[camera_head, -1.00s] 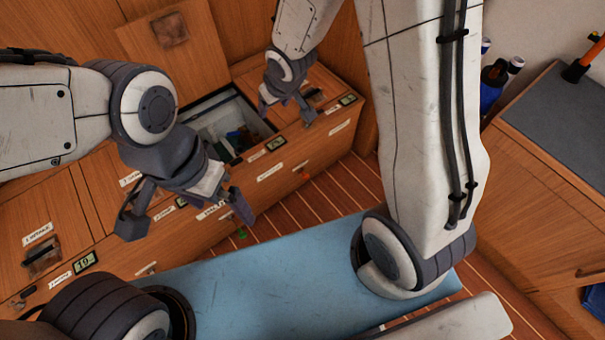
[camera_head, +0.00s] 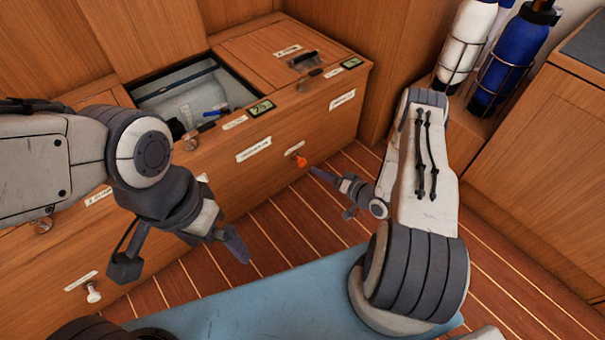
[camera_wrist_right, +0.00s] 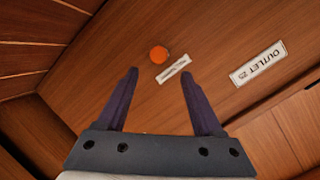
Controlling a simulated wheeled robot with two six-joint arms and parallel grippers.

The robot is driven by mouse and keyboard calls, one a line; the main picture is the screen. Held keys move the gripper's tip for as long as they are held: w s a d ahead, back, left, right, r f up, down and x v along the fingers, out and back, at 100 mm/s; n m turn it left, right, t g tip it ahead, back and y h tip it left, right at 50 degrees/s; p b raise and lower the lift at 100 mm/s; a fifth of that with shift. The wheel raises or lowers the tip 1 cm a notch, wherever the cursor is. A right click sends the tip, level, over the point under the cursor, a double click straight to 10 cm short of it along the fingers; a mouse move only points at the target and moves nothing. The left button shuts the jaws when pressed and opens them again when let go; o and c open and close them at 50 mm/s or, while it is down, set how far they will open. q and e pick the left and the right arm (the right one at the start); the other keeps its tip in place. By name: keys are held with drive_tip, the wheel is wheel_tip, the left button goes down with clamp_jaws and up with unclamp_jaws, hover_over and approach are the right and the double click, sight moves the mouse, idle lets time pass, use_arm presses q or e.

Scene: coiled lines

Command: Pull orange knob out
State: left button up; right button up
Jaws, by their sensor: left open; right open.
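The orange knob (camera_head: 299,160) sits on the front face of the wooden bench (camera_head: 300,115), right of a white label. In the right wrist view the orange knob (camera_wrist_right: 159,54) is beyond the fingertips, between them and a little left of a small label. My right gripper (camera_head: 330,192) is low in front of the bench, just right of the knob and apart from it. It also shows in the right wrist view (camera_wrist_right: 158,75), open and empty. My left gripper (camera_head: 185,258) is open and empty at the left, over the floor in front of the bench.
An open compartment (camera_head: 190,95) in the bench top holds several small items. A white knob (camera_head: 93,293) is on the bench front at left. Blue and white cylinders (camera_head: 510,55) stand at the back right. The striped floor (camera_head: 305,215) ahead of the bench is clear.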

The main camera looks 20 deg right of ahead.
sight(304, 164)
drive_tip(key=b+x, duration=0.1)
drive_tip(key=x, duration=0.2)
drive_tip(key=b+x, duration=0.2)
drive_tip(key=x, duration=0.1)
drive_tip(key=b+x, duration=0.2)
drive_tip(key=x, duration=0.1)
drive_tip(key=shift+w+f, duration=0.1)
drive_tip(key=shift+f, duration=0.25)
drive_tip(key=shift+w+a+b, duration=0.2)
drive_tip(key=shift+w+b, duration=0.1)
drive_tip(key=shift+w, duration=0.15)
drive_tip(key=shift+r, duration=0.1)
clamp_jaws()
drive_tip(key=shift+s+d, duration=0.1)
idle(0.4)
